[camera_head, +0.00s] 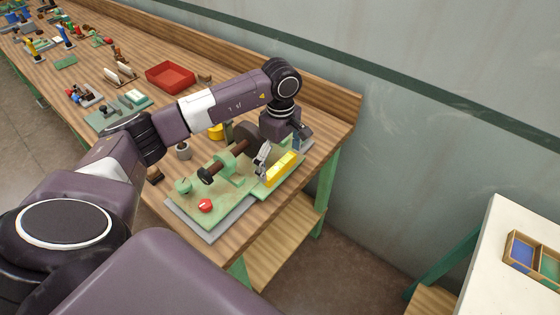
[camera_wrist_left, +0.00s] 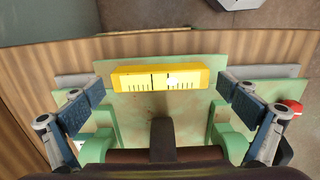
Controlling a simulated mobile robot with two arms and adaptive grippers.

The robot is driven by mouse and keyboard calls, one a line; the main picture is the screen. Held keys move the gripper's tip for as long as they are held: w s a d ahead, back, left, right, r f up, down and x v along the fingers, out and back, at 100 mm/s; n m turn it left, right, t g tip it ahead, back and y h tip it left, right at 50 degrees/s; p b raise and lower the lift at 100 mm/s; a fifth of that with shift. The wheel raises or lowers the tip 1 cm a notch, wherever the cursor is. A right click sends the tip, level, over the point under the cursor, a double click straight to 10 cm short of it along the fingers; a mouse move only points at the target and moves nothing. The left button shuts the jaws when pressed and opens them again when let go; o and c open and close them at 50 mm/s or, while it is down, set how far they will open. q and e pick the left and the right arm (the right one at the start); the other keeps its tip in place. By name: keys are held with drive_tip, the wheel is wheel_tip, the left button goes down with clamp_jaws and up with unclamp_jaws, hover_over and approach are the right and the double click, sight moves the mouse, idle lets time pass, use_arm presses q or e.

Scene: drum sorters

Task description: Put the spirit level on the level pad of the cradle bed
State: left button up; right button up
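The yellow spirit level (camera_head: 283,169) lies along the right side of the green cradle bed (camera_head: 222,211). In the left wrist view the level (camera_wrist_left: 160,77) lies flat on a green surface, its long side across the picture. I cannot make out the pad's outline under it. My left gripper (camera_head: 281,152) is just above the level. In the left wrist view the gripper (camera_wrist_left: 160,90) is open, with one fingertip beyond each end of the level and a gap on both sides. My right gripper is out of view.
A dark shaft (camera_head: 228,162) with a wheel rests on green supports beside the level. A red knob (camera_head: 205,206) sits at the bed's front. A red tray (camera_head: 170,76) and several small parts stand farther along the bench. The bench edge is close to the bed.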

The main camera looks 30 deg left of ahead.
use_arm(q)
wheel_tip(320, 180, up, 12)
idle(0.6)
drive_tip(key=shift+f, duration=0.1)
idle(0.4)
